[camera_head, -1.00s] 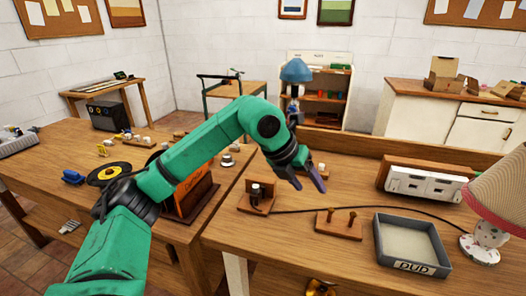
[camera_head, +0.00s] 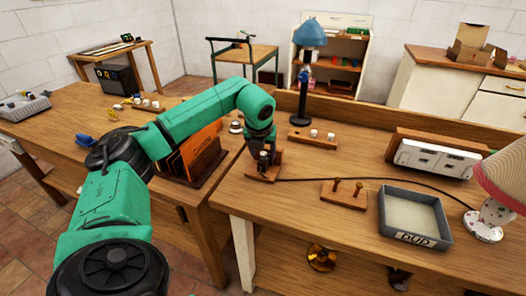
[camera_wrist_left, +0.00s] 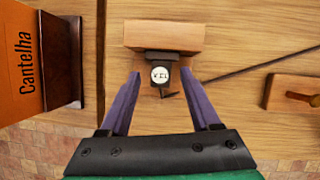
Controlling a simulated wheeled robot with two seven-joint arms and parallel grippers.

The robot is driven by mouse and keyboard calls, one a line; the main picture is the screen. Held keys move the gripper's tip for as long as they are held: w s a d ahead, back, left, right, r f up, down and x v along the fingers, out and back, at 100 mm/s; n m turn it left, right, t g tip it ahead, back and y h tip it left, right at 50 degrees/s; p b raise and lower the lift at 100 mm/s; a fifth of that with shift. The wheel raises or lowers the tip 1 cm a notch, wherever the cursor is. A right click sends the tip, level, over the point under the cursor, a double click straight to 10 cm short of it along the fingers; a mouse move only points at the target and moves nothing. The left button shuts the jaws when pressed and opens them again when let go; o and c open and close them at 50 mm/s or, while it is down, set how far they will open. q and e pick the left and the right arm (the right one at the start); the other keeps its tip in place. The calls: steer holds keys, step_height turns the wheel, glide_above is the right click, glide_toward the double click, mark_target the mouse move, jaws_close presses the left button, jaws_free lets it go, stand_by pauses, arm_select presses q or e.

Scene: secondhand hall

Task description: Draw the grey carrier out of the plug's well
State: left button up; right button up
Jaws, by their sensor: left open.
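The plug (camera_wrist_left: 161,56) is dark and stands against a wooden block (camera_wrist_left: 164,36) in the left wrist view. A round white face with small dark lettering shows on it, and a thin dark piece sticks out below. I cannot clearly tell the grey carrier apart from the plug. My left gripper (camera_wrist_left: 160,74) is open, its two purple fingers either side of the plug with gaps on both sides. In the head view the left arm reaches down over the wooden stand (camera_head: 263,177), and the wrist partly hides the plug. My right gripper is not in view.
An orange book (camera_head: 204,150) stands close on the left. A lamp (camera_head: 495,215) is far right.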

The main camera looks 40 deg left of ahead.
arm_select(q)
steer(key=shift+w+f, duration=0.1)
steer(key=shift+f, duration=0.3)
steer(key=shift+c, duration=0.2)
jaws_close()
steer(key=c, duration=0.7)
jaws_free()
jaws_close()
steer(key=shift+r+p, duration=1.2)
steer(key=shift+r, duration=0.35)
